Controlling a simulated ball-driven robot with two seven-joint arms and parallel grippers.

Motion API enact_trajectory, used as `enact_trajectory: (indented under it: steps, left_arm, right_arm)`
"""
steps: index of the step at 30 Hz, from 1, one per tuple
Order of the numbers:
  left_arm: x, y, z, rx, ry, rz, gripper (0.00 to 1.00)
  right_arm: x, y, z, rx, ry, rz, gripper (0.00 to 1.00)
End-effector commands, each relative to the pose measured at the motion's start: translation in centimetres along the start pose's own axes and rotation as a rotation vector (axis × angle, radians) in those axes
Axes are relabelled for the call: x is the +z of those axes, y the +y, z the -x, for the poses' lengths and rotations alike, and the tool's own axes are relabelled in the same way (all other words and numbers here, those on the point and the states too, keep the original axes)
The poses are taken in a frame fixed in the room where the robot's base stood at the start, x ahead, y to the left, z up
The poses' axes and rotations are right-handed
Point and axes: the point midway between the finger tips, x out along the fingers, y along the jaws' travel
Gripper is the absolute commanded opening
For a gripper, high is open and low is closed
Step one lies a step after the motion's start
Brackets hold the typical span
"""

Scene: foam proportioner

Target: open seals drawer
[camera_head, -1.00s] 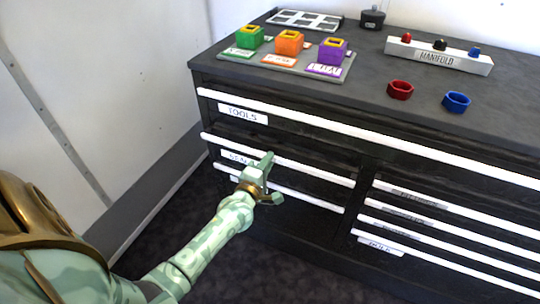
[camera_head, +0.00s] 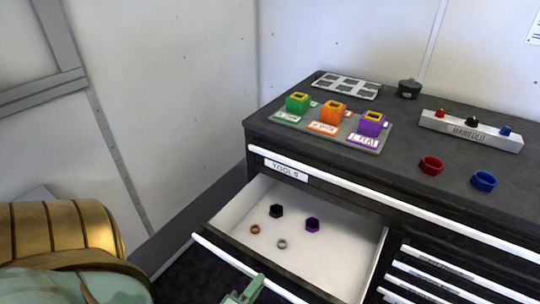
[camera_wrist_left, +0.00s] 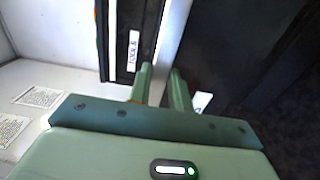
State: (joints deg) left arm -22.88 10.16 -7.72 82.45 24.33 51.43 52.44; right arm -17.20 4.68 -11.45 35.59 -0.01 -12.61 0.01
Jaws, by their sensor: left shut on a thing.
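The seals drawer (camera_head: 335,262), below the tools drawer, stands pulled out, its white interior showing. Inside lie a black nut (camera_head: 276,211), a purple nut (camera_head: 312,224), a copper-coloured ring (camera_head: 255,230) and a grey ring (camera_head: 282,244). My left gripper (camera_head: 247,288) is at the drawer's white front handle (camera_head: 222,255), low in the head view. In the left wrist view its two fingers (camera_wrist_left: 161,88) are shut around the white handle bar (camera_wrist_left: 170,45). The drawer's own label is hidden in the head view. My right gripper is not in view.
The tools drawer (camera_head: 330,185) above is shut. More shut drawers (camera_head: 440,275) are at the right. On the cabinet top stand green, orange and purple blocks (camera_head: 333,112), a manifold (camera_head: 470,130), and red (camera_head: 431,166) and blue (camera_head: 484,181) rings. A white wall is close on the left.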

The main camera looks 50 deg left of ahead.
Motion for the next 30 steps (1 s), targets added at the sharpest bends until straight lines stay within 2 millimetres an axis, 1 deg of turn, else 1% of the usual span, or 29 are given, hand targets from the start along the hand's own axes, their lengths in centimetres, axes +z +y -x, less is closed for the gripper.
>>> enact_trajectory:
  steps: [1,6,12,18,29,30]
  left_arm:
    - [0.1,0.0,1.4,-0.005,-0.002,-0.001,0.00]
    - [0.1,-0.1,4.7,-0.005,-0.002,-0.001,0.00]
    - [0.0,-0.1,7.2,-0.003,-0.001,-0.001,0.00]
    - [0.1,-0.1,8.3,-0.003,-0.001,-0.001,0.00]
    - [0.1,-0.1,8.5,-0.003,-0.002,-0.001,0.00]
    - [0.1,-0.1,8.5,-0.003,-0.002,-0.001,0.23]
  right_arm:
    - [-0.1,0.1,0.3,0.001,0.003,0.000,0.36]
    - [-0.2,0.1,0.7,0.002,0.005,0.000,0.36]
    - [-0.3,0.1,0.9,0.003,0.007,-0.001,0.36]
    - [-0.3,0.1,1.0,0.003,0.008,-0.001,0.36]
    - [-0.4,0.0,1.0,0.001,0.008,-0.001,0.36]
    - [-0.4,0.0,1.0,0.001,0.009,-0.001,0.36]
